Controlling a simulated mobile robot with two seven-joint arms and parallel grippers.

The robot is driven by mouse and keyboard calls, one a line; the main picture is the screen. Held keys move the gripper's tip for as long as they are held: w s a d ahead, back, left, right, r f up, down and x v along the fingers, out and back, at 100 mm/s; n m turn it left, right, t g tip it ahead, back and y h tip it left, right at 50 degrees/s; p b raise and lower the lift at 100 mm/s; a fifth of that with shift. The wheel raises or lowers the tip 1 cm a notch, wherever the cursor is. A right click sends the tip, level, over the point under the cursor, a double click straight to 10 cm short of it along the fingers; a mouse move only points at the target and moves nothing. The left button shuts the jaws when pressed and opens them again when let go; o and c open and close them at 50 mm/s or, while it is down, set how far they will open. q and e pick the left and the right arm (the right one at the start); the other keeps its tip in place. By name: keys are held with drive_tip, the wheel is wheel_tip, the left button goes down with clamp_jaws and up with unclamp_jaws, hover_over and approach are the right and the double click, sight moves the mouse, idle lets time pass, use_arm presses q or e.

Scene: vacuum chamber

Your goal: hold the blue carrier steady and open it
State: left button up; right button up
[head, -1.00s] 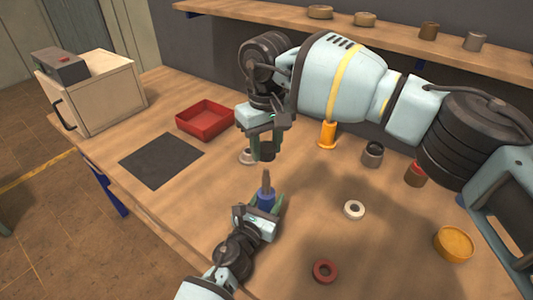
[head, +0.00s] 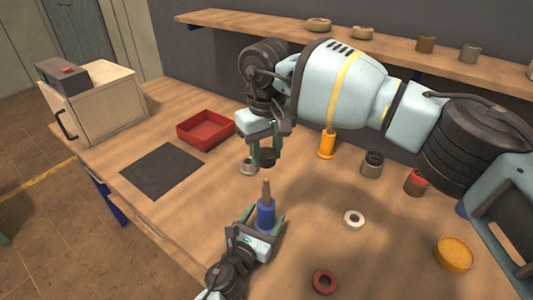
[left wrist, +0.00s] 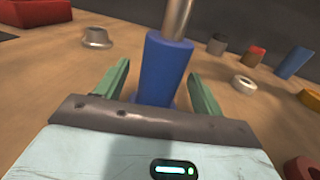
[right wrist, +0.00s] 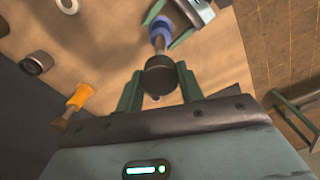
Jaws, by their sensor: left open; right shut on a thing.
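The blue carrier (head: 266,215) stands upright on the table with a bare metal rod sticking up from its top. It fills the middle of the left wrist view (left wrist: 165,68). My left gripper (head: 264,220) is open, with one finger on each side of the carrier and visible gaps between. My right gripper (head: 265,158) is shut on a dark round cap (right wrist: 159,76), held above and apart from the rod. In the right wrist view the blue carrier (right wrist: 161,28) is beyond the cap.
A red tray (head: 206,129), a dark mat (head: 161,171) and a wooden box (head: 98,103) are to the left. A grey flanged part (head: 248,167) is behind the carrier. An orange part (head: 326,146), a white ring (head: 354,219) and a red ring (head: 325,282) lie to the right.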

use_arm(q)
drive_tip(key=v, duration=0.9)
drive_tip(key=shift+s, duration=0.1)
